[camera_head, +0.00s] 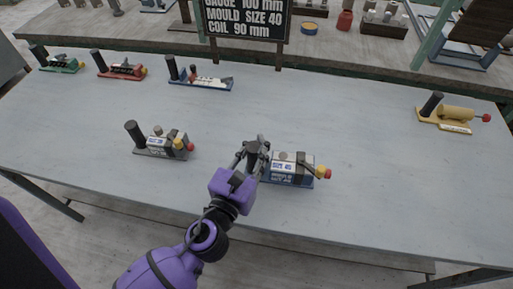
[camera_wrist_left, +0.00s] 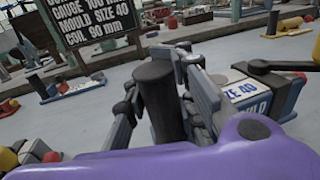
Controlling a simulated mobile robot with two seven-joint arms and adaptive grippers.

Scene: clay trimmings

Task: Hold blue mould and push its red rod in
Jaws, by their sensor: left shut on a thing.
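The blue mould (camera_head: 290,180) stands on the table front of centre, with a white label, and also shows in the left wrist view (camera_wrist_left: 281,88). Its red rod end (camera_head: 328,174) sticks out at the right beside a yellow knob (camera_head: 319,171). My left gripper (camera_head: 256,150) is at the mould's left end. In the left wrist view my left gripper (camera_wrist_left: 168,100) is shut on the mould's dark upright handle (camera_wrist_left: 158,98). My right gripper is not in view.
A grey mould (camera_head: 163,144) stands to the left. Green (camera_head: 60,65), red (camera_head: 122,71) and blue-based (camera_head: 205,80) tools stand along the back left. A yellow tool (camera_head: 445,115) is at the right. A sign (camera_head: 246,16) stands behind. The table (camera_head: 375,150) is clear right of the mould.

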